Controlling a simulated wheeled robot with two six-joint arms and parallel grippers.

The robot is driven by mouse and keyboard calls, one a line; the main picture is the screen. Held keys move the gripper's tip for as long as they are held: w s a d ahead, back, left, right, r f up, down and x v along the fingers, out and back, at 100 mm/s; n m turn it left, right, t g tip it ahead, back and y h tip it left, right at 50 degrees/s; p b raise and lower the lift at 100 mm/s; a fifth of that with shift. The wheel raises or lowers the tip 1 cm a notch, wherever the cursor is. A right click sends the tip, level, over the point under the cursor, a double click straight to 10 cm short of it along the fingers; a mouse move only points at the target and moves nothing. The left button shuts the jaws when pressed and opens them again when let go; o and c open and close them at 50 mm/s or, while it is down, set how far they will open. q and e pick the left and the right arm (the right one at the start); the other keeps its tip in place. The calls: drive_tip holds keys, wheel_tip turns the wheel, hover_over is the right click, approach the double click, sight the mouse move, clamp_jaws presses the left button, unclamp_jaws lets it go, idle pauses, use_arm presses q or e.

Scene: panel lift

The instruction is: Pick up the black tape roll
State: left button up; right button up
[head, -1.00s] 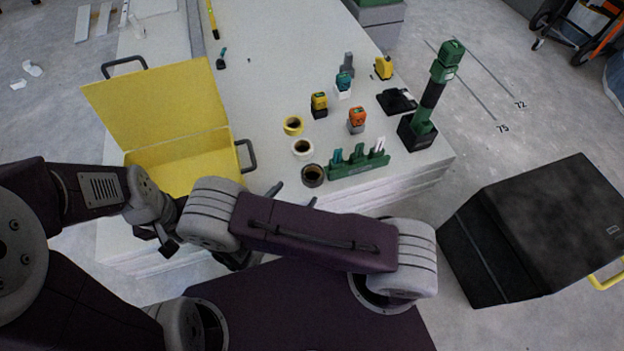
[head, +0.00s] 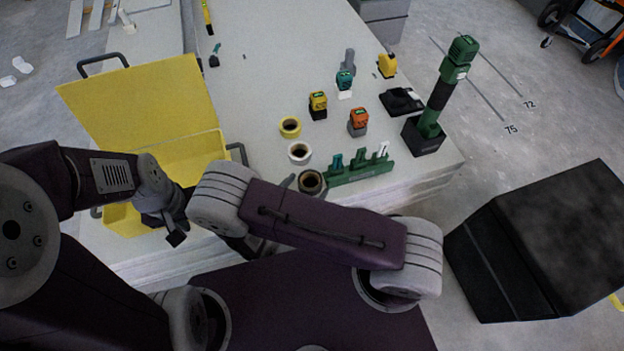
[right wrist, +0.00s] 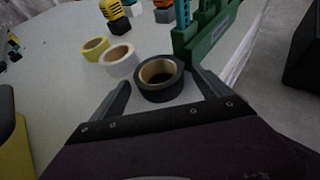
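The black tape roll (head: 322,184) lies flat near the front edge of the white table, in front of a white roll and a yellow roll. In the right wrist view the black roll (right wrist: 163,96) sits between the two fingers of my right gripper (right wrist: 161,80). The fingers are open, one on each side, with a gap visible on the left; contact on the right is unclear. In the head view my right arm hides most of that gripper. My left gripper (head: 174,237) hangs in front of the yellow case, and its fingers are unclear.
A white tape roll (head: 299,153) and a yellow tape roll (head: 290,127) lie behind the black one. A green rack (head: 357,174) of tools stands close on its right. An open yellow case (head: 140,105) is at left, and a black box (head: 550,245) is beyond the table at right.

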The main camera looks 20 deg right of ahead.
drive_tip(key=c, duration=1.2)
wheel_tip(320, 180, up, 9)
drive_tip(key=p, duration=0.6)
drive_tip(key=shift+c, duration=0.2)
drive_tip(key=shift+r, duration=0.45)
